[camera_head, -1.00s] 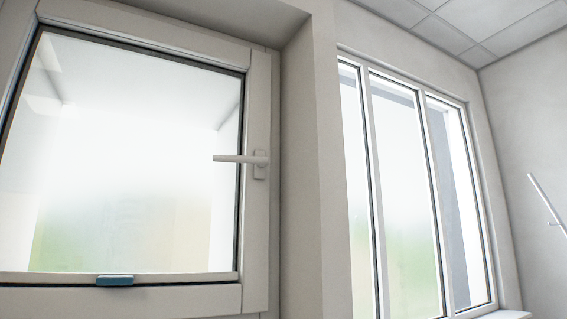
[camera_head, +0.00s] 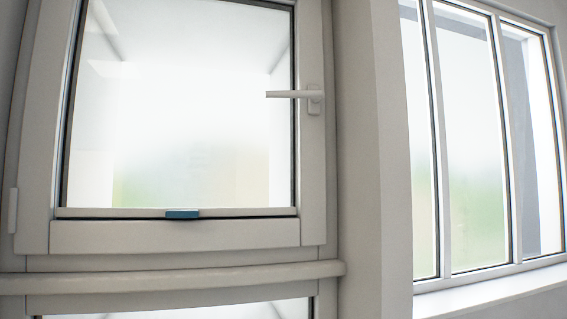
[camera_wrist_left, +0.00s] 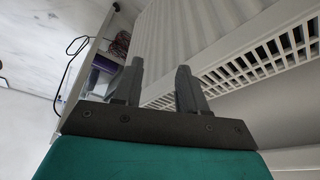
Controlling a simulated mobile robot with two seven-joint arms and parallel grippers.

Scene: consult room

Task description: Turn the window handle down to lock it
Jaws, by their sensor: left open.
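The window handle (camera_head: 296,94) is a light grey lever on the right side of the window frame. It lies level, with its grip pointing left from its base plate over the glass. The window (camera_head: 180,110) has a white frame and frosted-looking glass, and its sash looks closed. My left gripper (camera_wrist_left: 160,82) shows only in the left wrist view. Its two dark fingers are apart with nothing between them, and no handle or window shows there. My right gripper is in neither view.
A three-pane window (camera_head: 475,140) stands at the right, past a wall corner. The wrist view shows a white radiator (camera_wrist_left: 205,40) and a shelf (camera_wrist_left: 100,72) with cables.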

